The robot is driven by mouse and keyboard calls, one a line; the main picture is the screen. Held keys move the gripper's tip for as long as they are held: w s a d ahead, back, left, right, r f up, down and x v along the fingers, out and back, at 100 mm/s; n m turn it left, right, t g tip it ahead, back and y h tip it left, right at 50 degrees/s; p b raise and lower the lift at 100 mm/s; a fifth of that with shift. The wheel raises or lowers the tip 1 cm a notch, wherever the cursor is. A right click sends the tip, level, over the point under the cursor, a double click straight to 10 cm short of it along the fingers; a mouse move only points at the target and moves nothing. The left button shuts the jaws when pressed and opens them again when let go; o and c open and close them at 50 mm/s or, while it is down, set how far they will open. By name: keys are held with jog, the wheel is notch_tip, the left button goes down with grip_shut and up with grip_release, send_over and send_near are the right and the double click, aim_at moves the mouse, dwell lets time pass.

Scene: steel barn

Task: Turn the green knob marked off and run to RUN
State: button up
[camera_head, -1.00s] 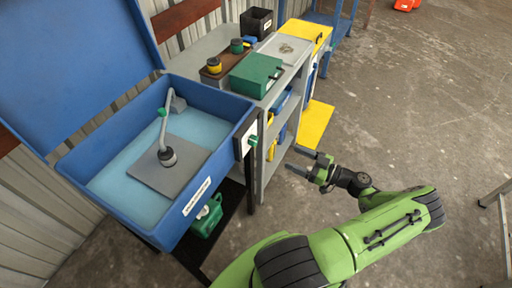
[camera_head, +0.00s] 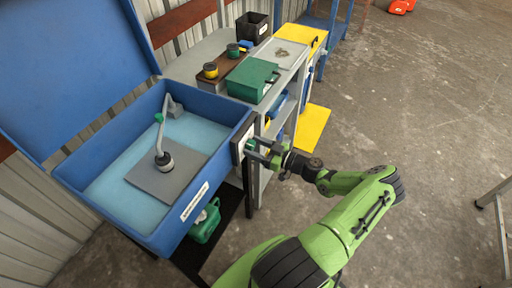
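The green knob (camera_head: 250,145) sits on a pale plate (camera_head: 240,148) on the right outer side of the blue parts washer basin (camera_head: 195,197). My gripper (camera_head: 256,151) is at the knob, pointing left, with its two fingers apart, one above and one below the knob. A gap shows between the fingers. I cannot tell whether they touch the knob. The off and run marks are too small to read, so the knob's setting cannot be told.
A grey bench with a green box (camera_head: 250,79) and a brown tray of pots (camera_head: 220,70) stands behind the gripper. A green can (camera_head: 205,222) is under the basin. The raised blue lid (camera_head: 75,70) is at left. Open floor lies to the right.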

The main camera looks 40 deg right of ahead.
jog(key=c, duration=0.9)
jog(key=shift+m, duration=0.4)
jog(key=m+b, duration=0.1)
jog(key=m, duration=0.1)
jog(key=shift+m, duration=0.4)
jog(key=m, duration=0.3)
jog(key=shift+m, duration=0.3)
jog(key=m, duration=0.6)
jog(key=shift+m+b, duration=0.3)
jog(key=shift+b, duration=0.1)
jog(key=o, duration=1.1)
